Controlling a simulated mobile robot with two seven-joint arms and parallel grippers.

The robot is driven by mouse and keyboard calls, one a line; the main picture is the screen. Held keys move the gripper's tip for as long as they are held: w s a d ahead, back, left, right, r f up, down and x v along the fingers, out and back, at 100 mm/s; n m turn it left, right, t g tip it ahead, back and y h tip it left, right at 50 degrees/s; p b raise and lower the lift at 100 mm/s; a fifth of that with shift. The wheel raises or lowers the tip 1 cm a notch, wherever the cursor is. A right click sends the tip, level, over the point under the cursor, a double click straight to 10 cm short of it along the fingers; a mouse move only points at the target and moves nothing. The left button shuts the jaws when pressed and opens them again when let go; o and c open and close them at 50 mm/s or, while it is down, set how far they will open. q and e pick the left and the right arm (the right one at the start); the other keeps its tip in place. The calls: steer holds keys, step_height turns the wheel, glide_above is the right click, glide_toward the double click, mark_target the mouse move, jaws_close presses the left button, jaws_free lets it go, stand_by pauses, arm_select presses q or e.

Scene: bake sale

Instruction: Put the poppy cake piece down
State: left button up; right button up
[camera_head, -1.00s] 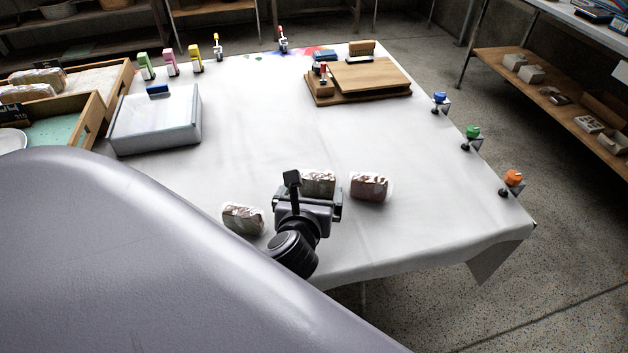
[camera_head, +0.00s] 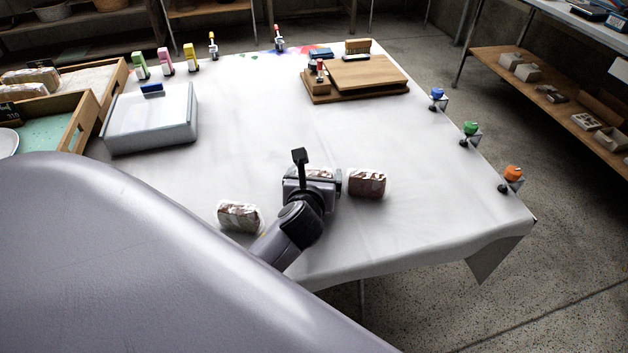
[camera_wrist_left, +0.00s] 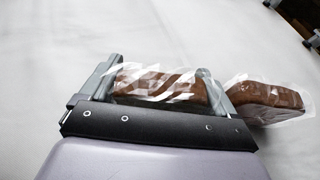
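My left gripper (camera_head: 322,176) points down at the front of the white-clothed table. A wrapped brown cake piece, taken as the poppy cake piece (camera_wrist_left: 160,86), sits between its two fingers in the left wrist view and fills the gap, so the gripper looks shut on it. In the head view the gripper hides most of this piece; only its top (camera_head: 322,172) shows. Whether its underside touches the cloth is hard to tell. My right gripper is not in view.
A wrapped piece (camera_head: 367,184) lies close to the right of the gripper, another (camera_head: 239,216) to the left. Coloured clamps (camera_head: 513,174) line the right edge. The table's middle is clear.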

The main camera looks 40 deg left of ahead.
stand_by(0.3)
arm_select(q)
step_height(320, 180, up, 20)
steer(key=p, duration=0.6)
steer(key=s+d+m+h+p, duration=0.1)
steer(key=s+d+h, duration=0.1)
steer(key=d, duration=0.1)
steer(key=s+d+m+t+h+p, duration=0.1)
steer(key=s+d+m+h, duration=0.1)
steer(key=d, duration=0.1)
steer(key=s+d+m+h+p, duration=0.1)
steer(key=s+d+m+h, duration=0.1)
steer(key=s+d, duration=0.1)
steer(key=shift+f+t, duration=0.3)
steer(key=shift+a, duration=0.1)
